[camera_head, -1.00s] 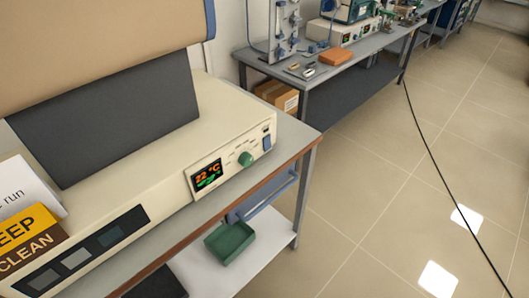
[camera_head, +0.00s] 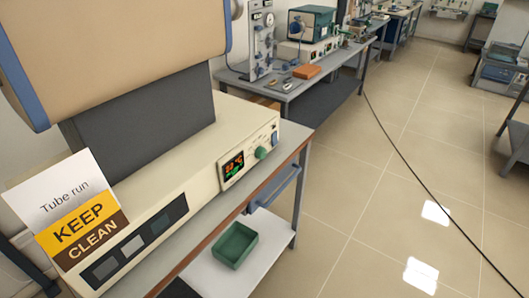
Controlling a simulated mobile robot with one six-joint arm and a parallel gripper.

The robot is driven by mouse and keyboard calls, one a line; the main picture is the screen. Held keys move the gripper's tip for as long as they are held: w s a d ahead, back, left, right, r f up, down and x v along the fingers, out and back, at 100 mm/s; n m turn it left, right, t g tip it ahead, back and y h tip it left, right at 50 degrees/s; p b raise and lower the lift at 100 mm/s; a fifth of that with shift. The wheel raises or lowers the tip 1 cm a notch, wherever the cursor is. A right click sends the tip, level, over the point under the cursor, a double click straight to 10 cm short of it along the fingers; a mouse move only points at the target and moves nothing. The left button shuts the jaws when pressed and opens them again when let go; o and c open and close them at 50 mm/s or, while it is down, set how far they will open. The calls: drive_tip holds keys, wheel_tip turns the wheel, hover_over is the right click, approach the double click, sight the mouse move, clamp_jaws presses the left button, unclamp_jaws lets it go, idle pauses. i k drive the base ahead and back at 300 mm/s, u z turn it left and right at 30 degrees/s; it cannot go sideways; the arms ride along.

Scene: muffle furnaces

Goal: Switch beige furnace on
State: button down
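The beige furnace (camera_head: 120,55) stands on a grey bench at the left, its upper body tan with blue edges above a dark grey support (camera_head: 145,120). Its cream base (camera_head: 175,190) has a control panel with a lit display (camera_head: 233,165), a green knob (camera_head: 261,153) and a small blue switch (camera_head: 275,138) at the right end. The display shows orange and green characters, too small to read now. The switch position cannot be told. My gripper is not in view.
A green tray (camera_head: 236,245) sits on the lower shelf. A black cable (camera_head: 420,175) crosses the otherwise open tiled floor. Another equipment bench (camera_head: 290,88) stands behind.

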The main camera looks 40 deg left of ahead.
sight(274, 141)
drive_tip(key=k, duration=0.75)
drive_tip(key=u, duration=0.5)
drive_tip(key=i, duration=0.7)
drive_tip(key=z, duration=1.3)
drive_tip(key=k, duration=0.1)
drive_tip(key=u, duration=2.8)
